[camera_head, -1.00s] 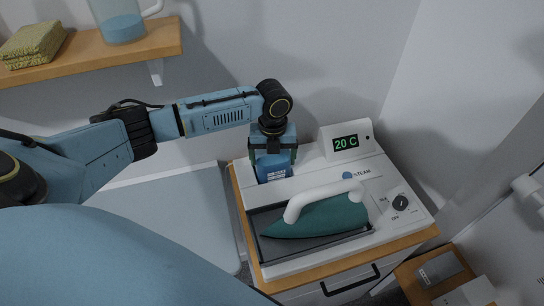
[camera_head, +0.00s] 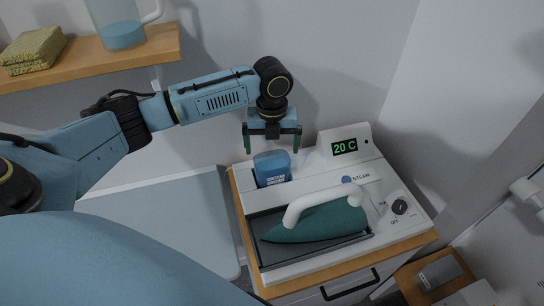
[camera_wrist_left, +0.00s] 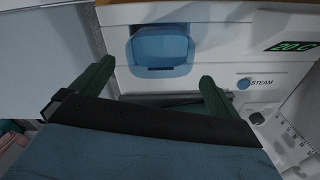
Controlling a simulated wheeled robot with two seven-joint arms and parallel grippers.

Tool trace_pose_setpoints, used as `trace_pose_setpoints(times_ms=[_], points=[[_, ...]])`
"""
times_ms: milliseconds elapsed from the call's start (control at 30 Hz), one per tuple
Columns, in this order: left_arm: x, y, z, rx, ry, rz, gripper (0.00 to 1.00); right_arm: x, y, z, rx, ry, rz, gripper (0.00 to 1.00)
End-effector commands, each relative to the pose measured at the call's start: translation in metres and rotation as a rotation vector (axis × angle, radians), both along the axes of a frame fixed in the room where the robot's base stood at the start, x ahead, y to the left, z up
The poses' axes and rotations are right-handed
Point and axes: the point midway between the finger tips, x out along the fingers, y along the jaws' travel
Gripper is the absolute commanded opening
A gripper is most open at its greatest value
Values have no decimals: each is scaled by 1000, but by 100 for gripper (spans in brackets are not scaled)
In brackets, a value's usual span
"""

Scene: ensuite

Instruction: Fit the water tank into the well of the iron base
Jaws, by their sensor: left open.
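The blue water tank (camera_head: 271,167) stands in the well at the back left of the white iron base (camera_head: 395,232), its upper part showing above the rim. Its lower part is hidden in the well, so I cannot tell how deep it sits. The tank also shows in the left wrist view (camera_wrist_left: 161,50). My left gripper (camera_head: 272,150) is open and empty, raised just above and behind the tank, with its fingers apart from it. In the left wrist view the open fingers (camera_wrist_left: 150,88) show below the tank. My right gripper is not in view.
The teal iron (camera_head: 322,222) with a white handle rests on the base's front tray. The display (camera_head: 345,146) reads 20 C. A wooden shelf (camera_head: 90,57) at upper left holds a jug (camera_head: 122,30) and folded towels (camera_head: 33,50). A wall stands behind the base.

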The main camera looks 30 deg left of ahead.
Motion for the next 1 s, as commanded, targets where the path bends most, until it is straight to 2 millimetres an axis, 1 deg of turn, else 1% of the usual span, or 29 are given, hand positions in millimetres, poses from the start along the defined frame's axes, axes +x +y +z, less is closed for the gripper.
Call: trace_pose_setpoints(times_ms=[33,100,200,333,500,1000], points=[[1,0,12,0,-4,0,100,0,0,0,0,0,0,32],[1,0,26,-1,-3,0,100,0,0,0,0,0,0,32],[1,0,41,-1,-3,0,100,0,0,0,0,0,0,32],[0,0,53,0,0,1,100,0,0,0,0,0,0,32],[0,0,57,-1,1,2,100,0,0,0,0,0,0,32],[0,0,57,0,1,1,100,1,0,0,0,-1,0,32]])
